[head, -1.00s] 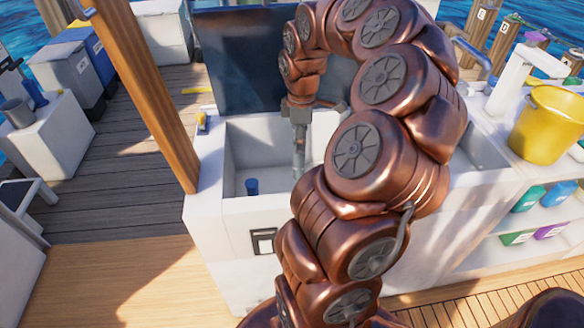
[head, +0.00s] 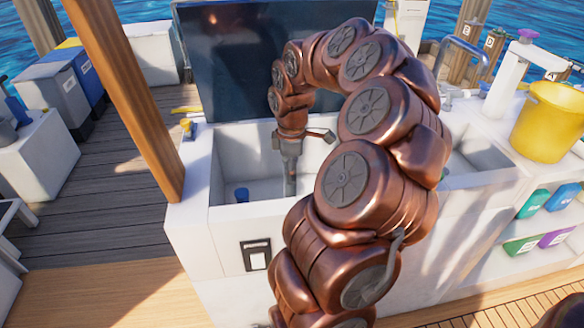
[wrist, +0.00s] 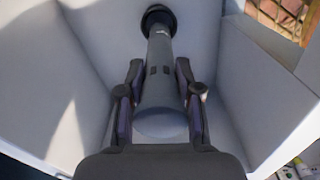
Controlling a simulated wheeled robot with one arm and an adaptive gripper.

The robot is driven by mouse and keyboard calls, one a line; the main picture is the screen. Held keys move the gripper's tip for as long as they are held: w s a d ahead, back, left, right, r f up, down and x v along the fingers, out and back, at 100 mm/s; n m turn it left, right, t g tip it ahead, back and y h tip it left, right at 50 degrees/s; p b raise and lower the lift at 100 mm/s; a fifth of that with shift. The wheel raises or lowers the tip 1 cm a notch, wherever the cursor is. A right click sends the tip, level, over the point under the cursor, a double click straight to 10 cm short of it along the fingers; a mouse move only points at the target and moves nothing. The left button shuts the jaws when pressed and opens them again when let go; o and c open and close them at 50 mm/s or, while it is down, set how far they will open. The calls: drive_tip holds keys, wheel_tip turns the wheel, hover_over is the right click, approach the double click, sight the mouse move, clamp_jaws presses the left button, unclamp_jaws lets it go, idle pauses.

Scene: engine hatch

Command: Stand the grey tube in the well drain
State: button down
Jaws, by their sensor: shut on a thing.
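The grey tube (head: 291,182) hangs roughly upright inside the white well (head: 228,170), in the head view. My gripper (head: 290,158) is shut on its upper part, with its body near rim height. In the wrist view, the gripper's fingers (wrist: 159,85) lie on both sides of the grey tube (wrist: 160,55). A black ring (wrist: 157,17) surrounds or ends the tube's far end. I cannot tell whether this ring is the drain or part of the tube, nor whether the tube is seated. The well's front wall hides the floor below the tube in the head view.
A blue piece (head: 242,195) stands in the well, left of the tube. The dark raised hatch lid (head: 235,70) is behind the well. A wooden post (head: 125,100) rises at left. A yellow bucket (head: 550,120) stands on the counter at right.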

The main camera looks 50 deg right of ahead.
drive_tip(key=shift+f+b, duration=0.65)
drive_tip(key=shift+f, duration=0.9)
drive_tip(key=shift+d+f, duration=0.1)
drive_tip(key=shift+f, duration=0.5)
idle(0.5)
drive_tip(key=c, duration=1.1)
unclamp_jaws()
drive_tip(key=shift+o, duration=0.2)
drive_tip(key=shift+r+p, duration=2.7)
drive_tip(key=shift+r, duration=2.8)
